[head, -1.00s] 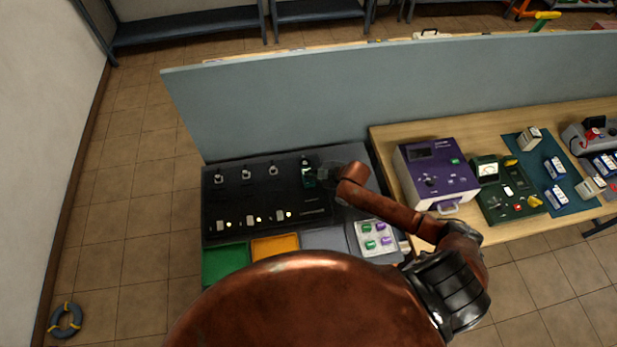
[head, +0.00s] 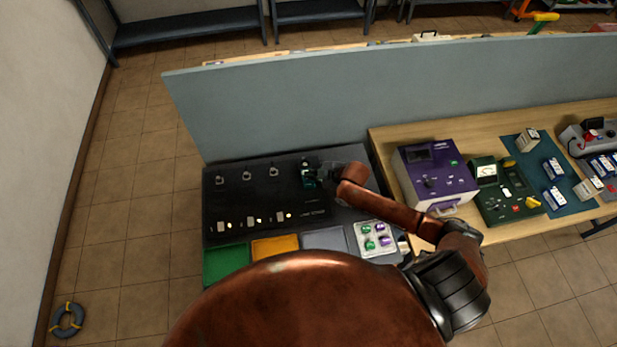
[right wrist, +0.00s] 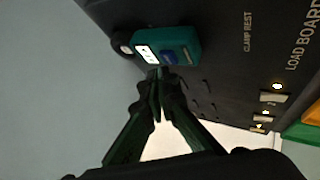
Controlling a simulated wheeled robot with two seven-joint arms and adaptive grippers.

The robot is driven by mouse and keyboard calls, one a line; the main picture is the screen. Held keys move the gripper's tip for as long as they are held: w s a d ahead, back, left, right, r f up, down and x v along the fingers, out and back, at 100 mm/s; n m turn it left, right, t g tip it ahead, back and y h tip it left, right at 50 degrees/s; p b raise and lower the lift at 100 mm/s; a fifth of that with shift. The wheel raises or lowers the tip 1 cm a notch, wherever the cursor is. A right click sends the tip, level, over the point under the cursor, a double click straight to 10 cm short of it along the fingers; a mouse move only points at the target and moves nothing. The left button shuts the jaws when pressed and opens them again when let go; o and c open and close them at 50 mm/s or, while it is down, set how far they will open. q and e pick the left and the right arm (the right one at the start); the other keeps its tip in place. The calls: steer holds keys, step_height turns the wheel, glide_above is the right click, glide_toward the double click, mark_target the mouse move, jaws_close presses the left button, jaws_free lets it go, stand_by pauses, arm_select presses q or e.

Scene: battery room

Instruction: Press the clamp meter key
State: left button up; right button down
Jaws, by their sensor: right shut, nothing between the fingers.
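The clamp meter (right wrist: 180,46) is a teal handheld body with a lit white display and a blue key (right wrist: 168,57). It lies at the clamp rest on the black load board (head: 235,200). In the head view the meter (head: 307,175) shows small and dark near the board's right back part. My right gripper (right wrist: 158,74) is shut and empty, its fingertips close beside the meter's key side; I cannot tell whether they touch it. In the head view my right gripper (head: 326,173) is just right of the meter, partly blurred. My left gripper is not in view.
A grey divider panel (head: 400,95) stands behind the board. Green (head: 225,263) and orange (head: 275,246) trays and a clear tray of green and purple pieces line the front. A purple instrument (head: 435,170) and a green meter stand on the wooden bench at right.

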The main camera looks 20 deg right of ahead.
steer(key=shift+r, duration=0.2)
step_height(320, 180, up, 5)
steer(key=p, duration=0.5)
stand_by(0.4)
stand_by(0.6)
